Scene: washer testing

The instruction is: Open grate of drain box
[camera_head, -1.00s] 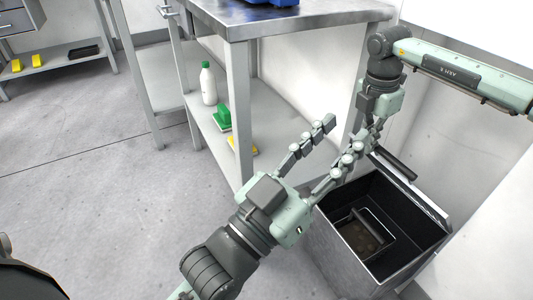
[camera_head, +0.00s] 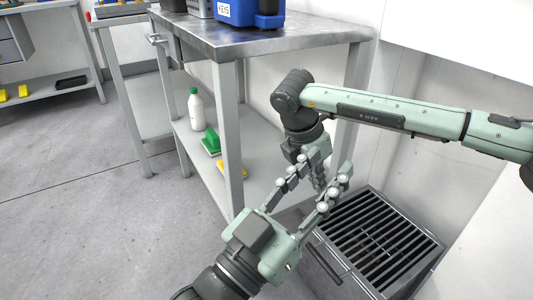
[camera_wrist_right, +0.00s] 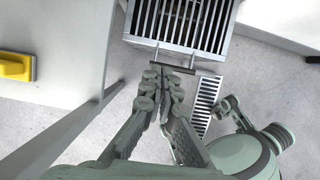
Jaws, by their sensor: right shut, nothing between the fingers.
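The drain box (camera_head: 348,282) stands on the floor at lower right in the head view. Its dark slatted grate (camera_head: 378,238) lies flat over the top. A bar handle (camera_head: 326,264) is at its front edge and also shows in the right wrist view (camera_wrist_right: 173,68). My left gripper (camera_head: 335,158) comes from below with fingers apart and empty, in front of the box's far left corner. My right gripper (camera_head: 319,186) points down, partly hidden behind the left fingers. In the right wrist view its fingers (camera_wrist_right: 164,82) are together and empty near the handle; contact is unclear.
A metal table (camera_head: 270,37) with a blue box (camera_head: 238,12) stands behind. Its lower shelf holds a white bottle (camera_head: 196,110), green brush (camera_head: 211,142) and yellow brush (camera_head: 232,169). White walls close in the right side. The floor at left is clear.

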